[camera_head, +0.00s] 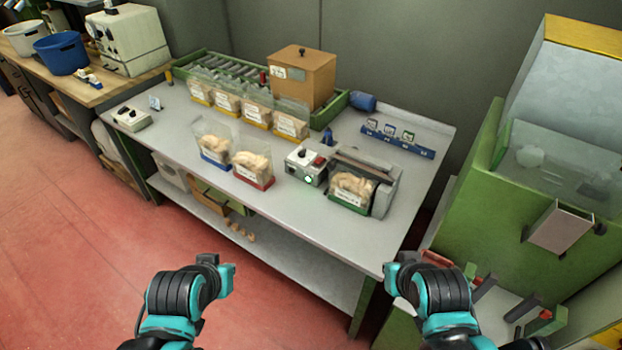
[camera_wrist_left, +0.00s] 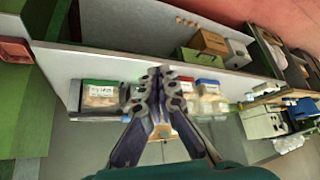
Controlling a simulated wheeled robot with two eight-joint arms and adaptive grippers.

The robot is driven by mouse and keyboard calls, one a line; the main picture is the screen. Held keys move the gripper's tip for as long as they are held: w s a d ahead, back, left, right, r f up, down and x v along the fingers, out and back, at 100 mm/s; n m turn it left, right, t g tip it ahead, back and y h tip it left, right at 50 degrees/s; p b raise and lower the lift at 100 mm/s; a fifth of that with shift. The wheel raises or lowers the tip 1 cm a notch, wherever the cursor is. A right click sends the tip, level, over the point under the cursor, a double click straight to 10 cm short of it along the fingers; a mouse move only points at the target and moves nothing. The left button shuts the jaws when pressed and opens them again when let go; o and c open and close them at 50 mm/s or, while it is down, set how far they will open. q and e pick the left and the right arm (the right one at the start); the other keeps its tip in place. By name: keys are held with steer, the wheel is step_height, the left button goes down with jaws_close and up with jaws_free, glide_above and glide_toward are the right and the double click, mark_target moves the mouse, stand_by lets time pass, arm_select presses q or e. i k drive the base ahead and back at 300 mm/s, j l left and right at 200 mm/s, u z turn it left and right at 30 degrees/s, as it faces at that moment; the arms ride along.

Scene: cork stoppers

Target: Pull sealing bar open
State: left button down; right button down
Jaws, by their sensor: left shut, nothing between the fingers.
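The sealer stands near the front right of the grey table, with a dark and brown sealing bar (camera_head: 363,164) along its top and a grey housing (camera_head: 385,192) at its right. A bag of corks in a green holder (camera_head: 349,190) stands in front of the bar; it also shows in the left wrist view (camera_wrist_left: 100,96). A control box (camera_head: 305,165) with a red switch and a green light sits left of the bar. My left gripper (camera_head: 228,278) is in front of the table, apart from the sealer; its fingers (camera_wrist_left: 158,72) are together and empty. My right gripper (camera_head: 391,275) is near the table's front right corner, its fingers unclear.
Bags in a blue holder (camera_head: 213,158) and a red holder (camera_head: 253,178) stand left of the control box. Several yellow-based bags, a brown box (camera_head: 303,76) and a roller conveyor (camera_head: 225,77) are behind. A green machine (camera_head: 480,190) stands at right. The table's front edge is clear.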

mark_target(334, 158)
steer(key=i+j+z, duration=0.1)
steer(key=j+z, duration=0.35)
steer(key=j, duration=0.25)
steer(key=z, duration=1.15)
